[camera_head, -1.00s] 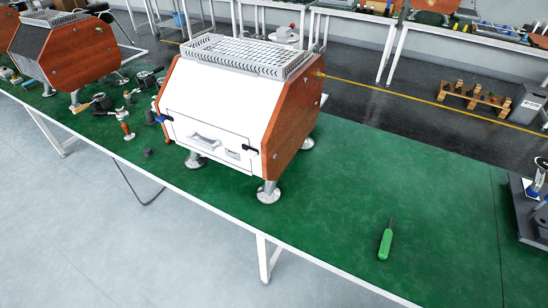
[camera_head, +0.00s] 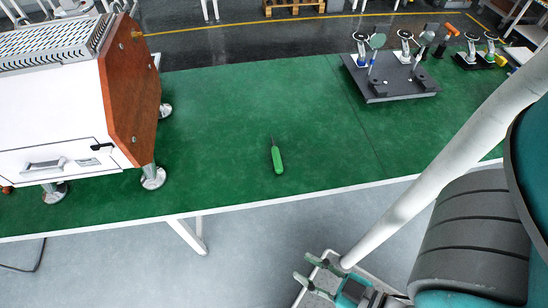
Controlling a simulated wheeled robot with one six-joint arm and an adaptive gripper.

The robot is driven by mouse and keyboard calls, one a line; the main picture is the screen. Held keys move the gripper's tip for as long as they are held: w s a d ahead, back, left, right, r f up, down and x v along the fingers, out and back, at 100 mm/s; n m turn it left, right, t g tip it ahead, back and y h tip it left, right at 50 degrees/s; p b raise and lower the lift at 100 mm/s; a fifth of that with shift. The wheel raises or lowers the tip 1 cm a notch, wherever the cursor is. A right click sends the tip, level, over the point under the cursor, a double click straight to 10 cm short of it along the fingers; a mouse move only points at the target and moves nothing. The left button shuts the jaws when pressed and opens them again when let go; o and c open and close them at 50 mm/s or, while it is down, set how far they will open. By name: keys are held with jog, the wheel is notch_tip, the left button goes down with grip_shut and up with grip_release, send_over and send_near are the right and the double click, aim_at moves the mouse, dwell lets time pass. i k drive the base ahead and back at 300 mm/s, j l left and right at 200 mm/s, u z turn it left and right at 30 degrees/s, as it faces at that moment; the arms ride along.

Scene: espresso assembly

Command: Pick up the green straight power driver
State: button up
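The green straight power driver (camera_head: 278,159) lies on the green tabletop (camera_head: 225,120), near its front edge and right of the white machine. Its green handle points toward the front and its thin dark shaft points to the back. Nothing covers it. My gripper (camera_head: 304,267) shows at the bottom of the view, over the floor in front of the table. Its two fingers stand apart with nothing seen between them, well clear of the driver. Part of the gripper's body is cut off by the lower edge.
The white espresso machine (camera_head: 50,125) with wooden side panels stands on metal feet at left. A dark board (camera_head: 390,90) with tools and stands sits at the back right. More small tools (camera_head: 480,55) lie beyond it. The tabletop around the driver is clear.

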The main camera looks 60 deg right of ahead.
aim_at(275, 155)
jog(key=i+j+z, duration=0.35)
jog(key=j, duration=0.25)
jog(key=i+j+z, duration=0.2)
jog(key=j, duration=0.2)
jog(key=i+j+z, duration=0.15)
jog(key=j, duration=0.2)
jog(key=i+j+z, duration=0.2)
jog(key=j, duration=0.2)
jog(key=i+j+z, duration=0.15)
jog(key=j, duration=0.25)
